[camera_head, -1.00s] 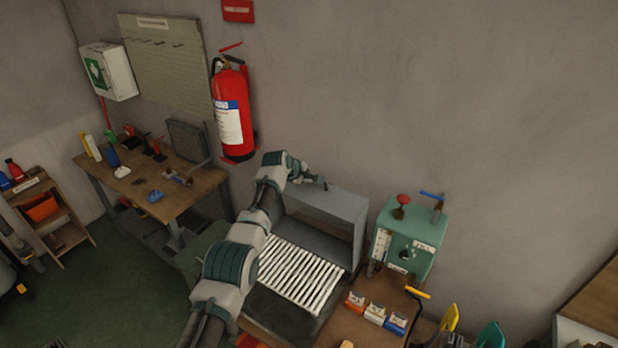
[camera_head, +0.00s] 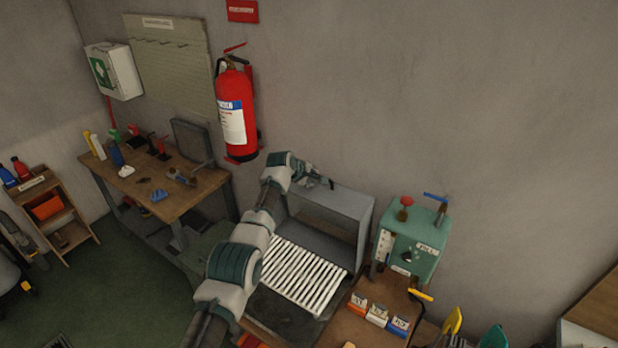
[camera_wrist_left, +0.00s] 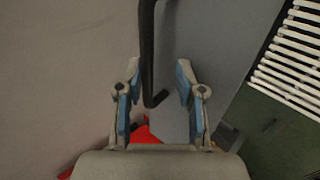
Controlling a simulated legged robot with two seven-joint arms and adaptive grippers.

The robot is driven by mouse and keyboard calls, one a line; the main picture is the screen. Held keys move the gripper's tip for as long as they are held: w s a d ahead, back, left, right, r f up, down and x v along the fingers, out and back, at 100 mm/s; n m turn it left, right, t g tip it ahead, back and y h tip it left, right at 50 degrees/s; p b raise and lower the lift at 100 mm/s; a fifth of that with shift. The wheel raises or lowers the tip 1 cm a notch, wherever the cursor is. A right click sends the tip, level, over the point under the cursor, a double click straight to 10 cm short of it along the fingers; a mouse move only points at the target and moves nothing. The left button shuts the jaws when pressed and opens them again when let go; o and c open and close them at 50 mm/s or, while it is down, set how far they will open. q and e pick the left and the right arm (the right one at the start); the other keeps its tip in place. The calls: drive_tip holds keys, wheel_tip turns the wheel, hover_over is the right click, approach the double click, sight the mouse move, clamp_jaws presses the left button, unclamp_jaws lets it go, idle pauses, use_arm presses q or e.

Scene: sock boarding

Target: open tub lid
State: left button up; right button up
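A grey box-like tub (camera_head: 345,204) stands against the wall with its front side open. My left gripper (camera_head: 325,182) is at its top back edge in the head view. In the left wrist view my left gripper (camera_wrist_left: 158,72) is open, with two blue-padded fingers apart. A black bent bar (camera_wrist_left: 147,45), which looks like a handle, runs between the fingers; I see no finger closed on it. A grey surface (camera_wrist_left: 205,40) lies beyond it. Which part is the lid cannot be told. My right gripper is not in view.
A white slatted rack (camera_head: 300,275) lies in front of the tub, and also shows in the left wrist view (camera_wrist_left: 290,70). A green machine (camera_head: 412,245) stands to the right. A red fire extinguisher (camera_head: 236,120) hangs behind left. Small labelled boxes (camera_head: 377,315) sit in front.

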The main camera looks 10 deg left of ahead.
use_arm(q)
drive_tip(key=shift+s+a+r, duration=0.15)
drive_tip(key=shift+s+r, duration=0.1)
drive_tip(key=shift+r, duration=0.15)
drive_tip(key=v, duration=1)
drive_tip(key=shift+s, duration=0.4)
